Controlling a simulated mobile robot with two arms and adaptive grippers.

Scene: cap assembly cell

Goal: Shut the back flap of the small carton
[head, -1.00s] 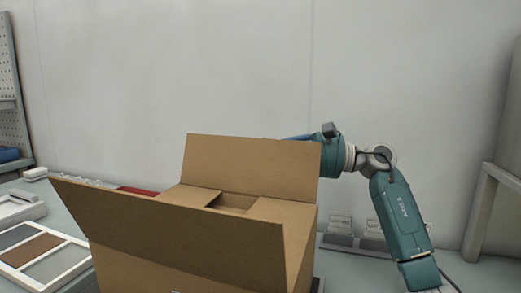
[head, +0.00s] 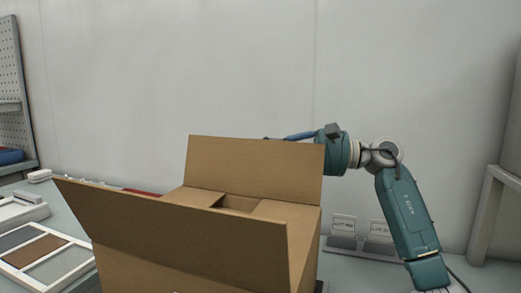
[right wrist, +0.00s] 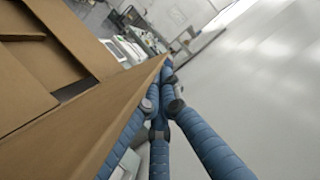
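The small carton (head: 307,245) stands open in the middle of the head view. Its back flap (head: 255,168) stands up, leaning slightly away from me. The side flaps (head: 288,212) lie folded inward with a gap between them. The front flap (head: 175,228) is spread out toward me. My right gripper (head: 298,136) is behind the back flap, mostly hidden by it; a bit of blue finger shows above the edge. In the right wrist view its blue fingers (right wrist: 167,75) come together beside the flap's outer face (right wrist: 95,135), with nothing seen between them. My left gripper is out of view.
White trays (head: 45,258) with coloured panels lie on the table at left. A red item (head: 140,192) shows behind the carton. Small label holders (head: 343,228) stand to its right. A grey pegboard rack (head: 12,100) is at far left. A wall closes the back.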

